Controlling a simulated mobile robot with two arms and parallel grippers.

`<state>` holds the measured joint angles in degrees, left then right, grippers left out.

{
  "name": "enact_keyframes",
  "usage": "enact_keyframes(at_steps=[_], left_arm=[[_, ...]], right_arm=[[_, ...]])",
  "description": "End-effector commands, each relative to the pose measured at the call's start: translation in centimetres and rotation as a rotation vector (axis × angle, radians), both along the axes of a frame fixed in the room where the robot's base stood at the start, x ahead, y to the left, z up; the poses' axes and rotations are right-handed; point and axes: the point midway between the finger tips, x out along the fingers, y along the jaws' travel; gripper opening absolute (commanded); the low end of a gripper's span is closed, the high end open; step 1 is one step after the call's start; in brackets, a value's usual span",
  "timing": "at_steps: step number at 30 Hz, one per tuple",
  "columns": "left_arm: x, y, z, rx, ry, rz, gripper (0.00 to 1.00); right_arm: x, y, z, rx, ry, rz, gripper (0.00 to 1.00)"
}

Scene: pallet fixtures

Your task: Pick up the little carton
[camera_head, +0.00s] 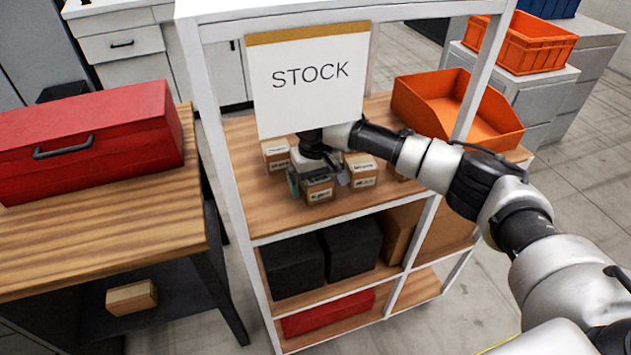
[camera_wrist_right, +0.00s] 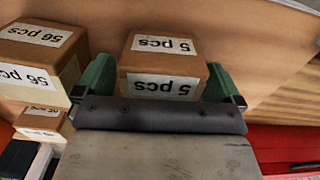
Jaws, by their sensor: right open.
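A little carton (camera_head: 318,191) with a white label stands on the wooden upper shelf (camera_head: 268,215) of the rack, near its front edge. In the right wrist view the carton (camera_wrist_right: 163,62) carries "5 pcs" labels. My right gripper (camera_head: 318,182) is open, with one green finger on each side of this carton; in the wrist view the gripper (camera_wrist_right: 160,85) spans it. I cannot tell whether the fingers touch it. My left gripper is not in view.
More cartons stand close by: one behind left (camera_head: 276,153), one at right (camera_head: 361,170), and a "56 pcs" one (camera_wrist_right: 42,48). A STOCK sign (camera_head: 310,85) hangs above. An orange bin (camera_head: 440,105) sits on the shelf's right. White rack posts (camera_head: 215,130) flank the opening.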

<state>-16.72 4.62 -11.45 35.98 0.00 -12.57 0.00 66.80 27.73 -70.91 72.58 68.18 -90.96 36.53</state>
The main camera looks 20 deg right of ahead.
Motion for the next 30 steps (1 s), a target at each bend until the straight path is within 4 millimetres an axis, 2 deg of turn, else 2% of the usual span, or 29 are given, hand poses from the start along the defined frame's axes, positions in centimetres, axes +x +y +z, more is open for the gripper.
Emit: enact_keyframes(at_steps=[2,3,14,23,26,30], left_arm=[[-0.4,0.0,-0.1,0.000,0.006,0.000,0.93],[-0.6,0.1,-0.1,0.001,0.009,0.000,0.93],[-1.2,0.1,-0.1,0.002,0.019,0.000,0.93],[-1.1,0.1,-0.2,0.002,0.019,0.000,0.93],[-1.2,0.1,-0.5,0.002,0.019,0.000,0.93],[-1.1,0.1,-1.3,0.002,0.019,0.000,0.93]], right_arm=[[0.0,0.0,0.0,0.000,0.000,0.000,0.98],[0.0,0.0,0.0,0.000,0.000,0.000,0.95],[0.0,0.0,0.0,0.000,0.000,0.001,0.40],[0.0,0.0,0.3,0.001,-0.001,0.001,0.40],[0.0,0.0,0.9,0.001,-0.001,0.001,0.40],[0.1,0.1,2.7,0.002,-0.004,0.001,0.40]])
